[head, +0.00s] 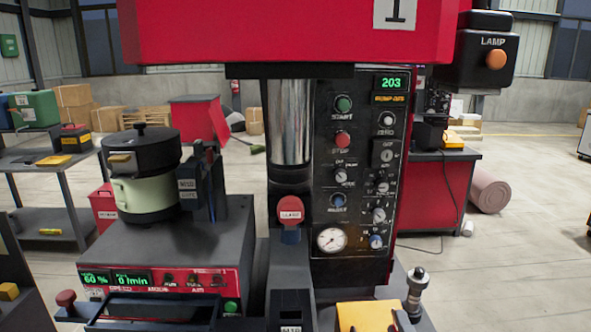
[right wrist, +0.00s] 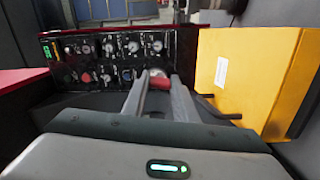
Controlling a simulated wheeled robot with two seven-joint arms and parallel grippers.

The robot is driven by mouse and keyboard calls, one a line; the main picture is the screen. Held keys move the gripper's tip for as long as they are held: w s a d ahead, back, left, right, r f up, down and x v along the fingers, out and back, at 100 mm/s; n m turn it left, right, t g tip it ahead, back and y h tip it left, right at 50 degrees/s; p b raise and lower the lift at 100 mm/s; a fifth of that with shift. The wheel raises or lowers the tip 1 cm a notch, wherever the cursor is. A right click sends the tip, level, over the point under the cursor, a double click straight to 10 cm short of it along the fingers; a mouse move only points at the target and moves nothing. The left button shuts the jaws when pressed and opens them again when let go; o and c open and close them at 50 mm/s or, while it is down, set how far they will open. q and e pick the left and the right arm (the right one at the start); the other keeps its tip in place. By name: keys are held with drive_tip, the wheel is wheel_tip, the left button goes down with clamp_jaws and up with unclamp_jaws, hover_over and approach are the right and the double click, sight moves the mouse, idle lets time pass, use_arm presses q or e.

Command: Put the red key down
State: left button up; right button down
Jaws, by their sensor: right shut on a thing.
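The red key (right wrist: 160,83) shows in the right wrist view as a small red piece between the fingertips. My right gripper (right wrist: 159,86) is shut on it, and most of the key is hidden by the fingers. The fingers point at the black control panel (right wrist: 103,58). I cannot tell whether the key touches anything beyond the fingertips. In the head view I cannot clearly make out the gripper from the dark parts low in the middle. A red labelled part (head: 290,209) stands there in front of the press column. My left gripper is not in view.
A yellow box-like thing (right wrist: 240,85) is close to the right of my fingers; it also shows at the bottom of the head view (head: 362,317). A feeder with a lidded pot (head: 147,196) stands at the left. The red press head (head: 270,35) hangs above.

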drive_tip(key=s+f, duration=0.3)
drive_tip(key=s, duration=0.6)
drive_tip(key=shift+s+f, duration=0.25)
idle(0.9)
